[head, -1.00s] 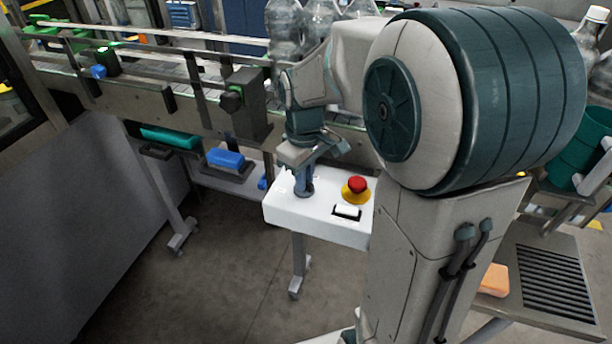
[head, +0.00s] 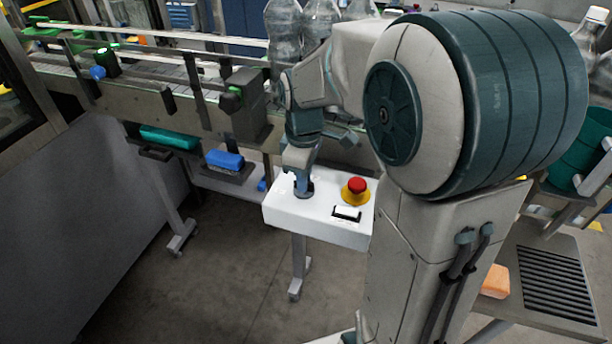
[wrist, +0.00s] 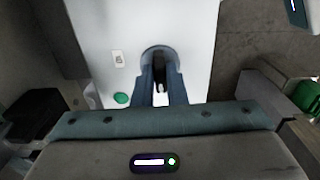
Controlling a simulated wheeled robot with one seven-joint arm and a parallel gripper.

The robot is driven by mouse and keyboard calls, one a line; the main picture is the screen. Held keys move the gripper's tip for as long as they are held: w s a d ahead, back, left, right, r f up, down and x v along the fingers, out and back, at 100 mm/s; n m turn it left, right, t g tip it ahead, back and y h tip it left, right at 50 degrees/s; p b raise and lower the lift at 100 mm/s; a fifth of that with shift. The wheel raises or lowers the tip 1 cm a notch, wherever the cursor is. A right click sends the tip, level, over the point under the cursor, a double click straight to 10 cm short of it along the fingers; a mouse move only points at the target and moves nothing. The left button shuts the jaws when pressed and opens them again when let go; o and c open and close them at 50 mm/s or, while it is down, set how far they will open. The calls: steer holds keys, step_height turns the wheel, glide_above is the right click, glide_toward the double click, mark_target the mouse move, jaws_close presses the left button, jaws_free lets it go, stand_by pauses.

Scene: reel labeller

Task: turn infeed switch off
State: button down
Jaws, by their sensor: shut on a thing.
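A white control box (head: 321,229) stands on a post below the conveyor. My gripper (head: 303,188) points down onto the left part of its top. In the wrist view, the two fingers (wrist: 160,90) are closed on a dark switch knob (wrist: 158,62) in a round dark collar. The fingers hide most of the knob, and I cannot read its exact setting. A green round button (wrist: 122,98) and a small white label (wrist: 118,57) sit left of it in the wrist view.
A red mushroom button (head: 356,186) on a yellow base and a white rocker (head: 347,213) in a black frame sit close to the right of my gripper. The conveyor (head: 150,92) with clear bottles (head: 318,25) runs behind. Open floor lies in front.

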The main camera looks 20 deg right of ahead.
steer(key=shift+a, duration=0.1)
steer(key=c, duration=1.5)
jaws_free()
steer(key=shift+o, duration=0.2)
step_height(320, 180, up, 14)
steer(key=shift+b, duration=0.3)
steer(key=shift+s+f, duration=0.1)
steer(key=s+f+m+t, duration=0.3)
steer(key=s+f+m, duration=0.8)
steer(key=s, duration=0.3)
steer(key=shift+s, duration=0.2)
